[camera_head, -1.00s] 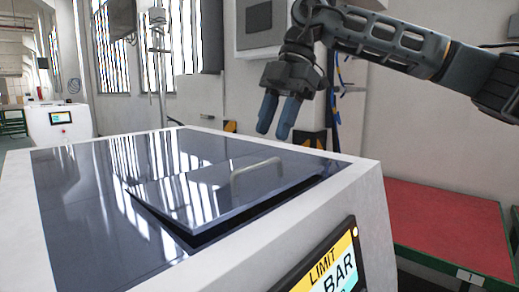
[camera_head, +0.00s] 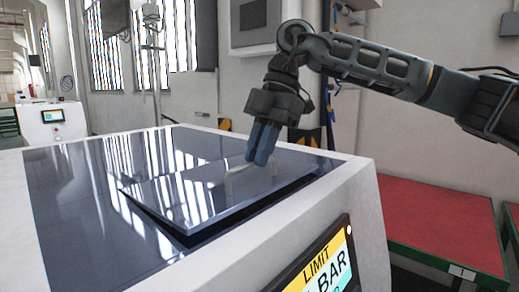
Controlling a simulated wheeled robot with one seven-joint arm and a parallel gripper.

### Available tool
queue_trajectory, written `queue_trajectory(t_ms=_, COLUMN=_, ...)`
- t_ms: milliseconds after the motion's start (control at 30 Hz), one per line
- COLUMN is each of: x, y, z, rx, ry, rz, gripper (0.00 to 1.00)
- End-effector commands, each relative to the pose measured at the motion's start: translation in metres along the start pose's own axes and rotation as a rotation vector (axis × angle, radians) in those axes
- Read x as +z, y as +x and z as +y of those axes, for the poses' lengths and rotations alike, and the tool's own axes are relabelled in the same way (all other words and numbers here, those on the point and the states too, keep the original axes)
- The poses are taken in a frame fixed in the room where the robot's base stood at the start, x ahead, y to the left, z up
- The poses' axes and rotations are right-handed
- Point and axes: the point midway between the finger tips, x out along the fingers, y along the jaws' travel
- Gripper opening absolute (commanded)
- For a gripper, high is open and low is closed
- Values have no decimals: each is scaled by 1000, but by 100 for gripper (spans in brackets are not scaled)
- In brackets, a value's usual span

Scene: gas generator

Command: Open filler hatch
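The filler hatch (camera_head: 205,192) is a dark, glossy panel in the top of the white generator housing. Its lid sits slightly raised, with a dark gap along its near and right edges. A pale bar handle (camera_head: 229,180) stands near its far right side. My gripper (camera_head: 257,160) points down at the handle, with its blue fingertips overlapping the handle's top bar in the picture. The fingers look close together, one partly covering the other. I cannot tell whether they touch or grip the handle. Part of the handle is hidden behind them.
A tilted display panel (camera_head: 325,268) is on the housing's near right side. A red-topped table (camera_head: 440,225) stands to the right. A grey wall box (camera_head: 268,25) is behind my arm. The glossy top left of the hatch is clear.

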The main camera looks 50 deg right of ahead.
Motion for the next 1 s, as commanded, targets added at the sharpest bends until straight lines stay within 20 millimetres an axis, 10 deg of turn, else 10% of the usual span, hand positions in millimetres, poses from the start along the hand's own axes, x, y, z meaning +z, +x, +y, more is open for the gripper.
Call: queue_trajectory(t_ms=1000, x=-10, y=-23, z=14, rx=4, ry=0, rz=-3, gripper=0)
